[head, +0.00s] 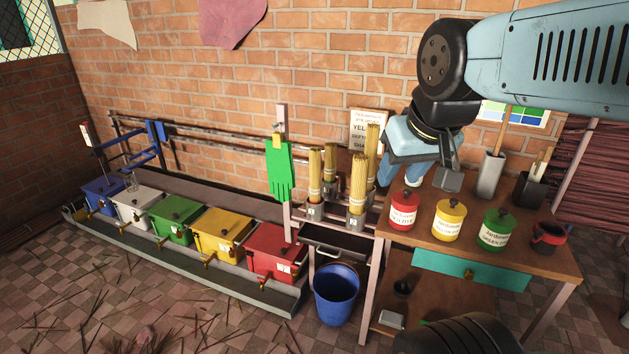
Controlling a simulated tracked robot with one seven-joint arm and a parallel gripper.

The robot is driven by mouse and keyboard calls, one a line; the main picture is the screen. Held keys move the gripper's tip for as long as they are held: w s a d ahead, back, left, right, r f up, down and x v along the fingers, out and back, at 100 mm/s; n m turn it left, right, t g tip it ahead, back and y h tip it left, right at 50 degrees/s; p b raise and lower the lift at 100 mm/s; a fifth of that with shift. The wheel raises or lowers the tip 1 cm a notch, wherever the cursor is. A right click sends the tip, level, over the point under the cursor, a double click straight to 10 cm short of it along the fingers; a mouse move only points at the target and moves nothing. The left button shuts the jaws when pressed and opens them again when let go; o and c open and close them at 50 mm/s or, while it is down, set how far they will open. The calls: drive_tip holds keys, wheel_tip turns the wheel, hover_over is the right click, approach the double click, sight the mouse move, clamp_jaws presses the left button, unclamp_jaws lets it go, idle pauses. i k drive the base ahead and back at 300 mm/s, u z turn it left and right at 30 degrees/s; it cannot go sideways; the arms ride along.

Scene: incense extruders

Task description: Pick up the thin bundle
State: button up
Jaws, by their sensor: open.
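Several upright bundles of pale yellow sticks stand in small grey holders on a rack at the centre of the head view. One is at the front left (315,180), one at the back left (330,165), one at the front right (358,188) and a tall one at the back right (371,150). The back ones are partly hidden, and I cannot tell for sure which is the thin bundle. My gripper (418,179) is open and empty, pointing down just right of the bundles, apart from them and above the left end of the wooden table (470,262).
Red (403,212), yellow (448,222) and green (495,232) tins stand on the table below and right of my gripper. A green glove (280,172) hangs left of the bundles. A blue bucket (336,298) stands below the rack. Coloured boxes (222,232) line the left.

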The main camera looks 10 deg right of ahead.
sight(316, 153)
drive_tip(key=z, duration=0.05)
drive_tip(key=i, duration=0.95)
drive_tip(key=u, duration=0.1)
